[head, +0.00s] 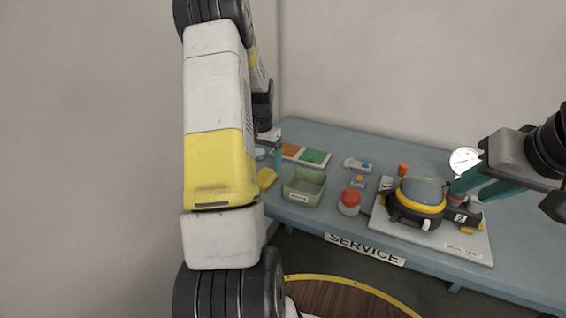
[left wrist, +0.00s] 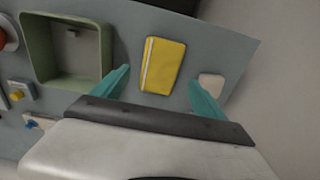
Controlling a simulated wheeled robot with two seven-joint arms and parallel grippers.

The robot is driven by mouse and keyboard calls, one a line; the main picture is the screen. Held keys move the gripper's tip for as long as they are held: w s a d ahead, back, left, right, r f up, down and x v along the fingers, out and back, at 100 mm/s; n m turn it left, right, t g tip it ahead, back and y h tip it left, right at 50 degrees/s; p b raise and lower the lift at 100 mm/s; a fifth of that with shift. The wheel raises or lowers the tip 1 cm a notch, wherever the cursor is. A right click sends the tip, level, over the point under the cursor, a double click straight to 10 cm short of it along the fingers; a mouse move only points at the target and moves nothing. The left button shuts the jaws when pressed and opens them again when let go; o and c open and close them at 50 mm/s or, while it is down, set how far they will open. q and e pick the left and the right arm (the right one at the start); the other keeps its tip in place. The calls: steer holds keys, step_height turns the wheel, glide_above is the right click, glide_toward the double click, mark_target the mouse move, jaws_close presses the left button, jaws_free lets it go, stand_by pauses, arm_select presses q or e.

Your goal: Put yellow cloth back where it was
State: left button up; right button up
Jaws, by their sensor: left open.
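The yellow cloth (head: 267,179) lies on the blue-grey table, just left of the green bin. In the left wrist view the cloth (left wrist: 164,65) is a flat, folded yellow rectangle with a pale stripe along one edge. My left gripper (left wrist: 160,82) is open, and its teal fingers appear on either side of the cloth's near end in that view. I cannot tell how high they are above the table. In the head view my left arm hides most of this gripper; one teal finger (head: 278,157) shows beyond the cloth. My right gripper (head: 482,187) appears open beside the yellow-and-black device.
A small white item (left wrist: 211,84) sits by one left fingertip.

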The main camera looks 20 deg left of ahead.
mark_target(265, 177)
arm_select(q)
steer(key=s+d+r+t, duration=0.1)
steer(key=s+d+r, duration=0.4)
steer(key=r, duration=0.5)
steer(key=s+d+r+t, duration=0.25)
steer(key=d+r, duration=0.35)
steer(key=r, duration=0.4)
steer(key=s+d+r+t+h, duration=0.1)
steer(key=s+d, duration=0.4)
steer(key=s, duration=0.4)
steer(key=s+d+r+t+h, duration=0.1)
steer(key=s+d+r, duration=0.1)
steer(key=s+d, duration=0.3)
steer(key=s, duration=0.4)
steer(key=shift+d+r, duration=0.3)
steer(key=shift+d, duration=0.05)
